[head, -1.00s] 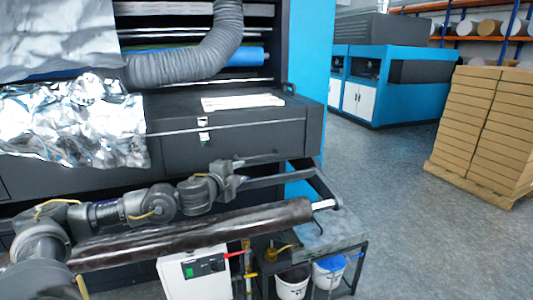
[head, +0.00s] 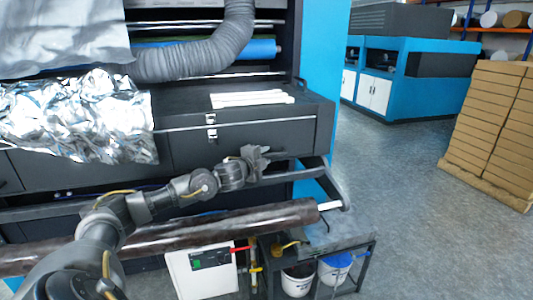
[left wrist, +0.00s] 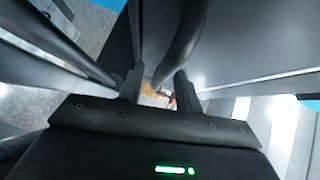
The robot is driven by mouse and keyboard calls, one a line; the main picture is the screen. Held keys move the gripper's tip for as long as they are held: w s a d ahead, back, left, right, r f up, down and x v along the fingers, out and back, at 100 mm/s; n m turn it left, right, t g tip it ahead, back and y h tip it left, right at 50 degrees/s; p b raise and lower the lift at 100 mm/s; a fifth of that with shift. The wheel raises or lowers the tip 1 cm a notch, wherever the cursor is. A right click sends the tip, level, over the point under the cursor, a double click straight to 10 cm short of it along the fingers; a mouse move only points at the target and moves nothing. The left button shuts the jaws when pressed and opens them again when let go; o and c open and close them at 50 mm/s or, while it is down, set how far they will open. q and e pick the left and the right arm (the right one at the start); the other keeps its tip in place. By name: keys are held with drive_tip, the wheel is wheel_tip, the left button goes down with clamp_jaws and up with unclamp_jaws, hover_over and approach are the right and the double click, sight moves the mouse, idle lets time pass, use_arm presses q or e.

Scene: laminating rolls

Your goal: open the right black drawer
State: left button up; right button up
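The right black drawer (head: 205,146) is the wide dark front under the cabinet's top, with metal latches at its upper edge. It looks shut. A dark bar handle (head: 290,154) shows low on its front, partly hidden by my left gripper. My left gripper (head: 262,157) is at this handle, in front of the drawer. In the left wrist view its two fingers (left wrist: 158,90) stand apart, with a dark curved bar (left wrist: 183,45) running between or just beyond them. I cannot tell whether they touch it. My right gripper is not in view.
A dark roll (head: 200,228) on a frame lies below the drawer. Crinkled foil (head: 75,115) hangs at the left. A small table (head: 335,243) with buckets stands at the lower right. White strips (head: 250,99) lie on top. Open floor (head: 400,190) lies right, before stacked boxes (head: 485,125).

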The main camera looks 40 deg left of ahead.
use_arm(q)
drive_tip(key=shift+x, duration=0.8)
drive_tip(key=shift+d, duration=0.1)
clamp_jaws()
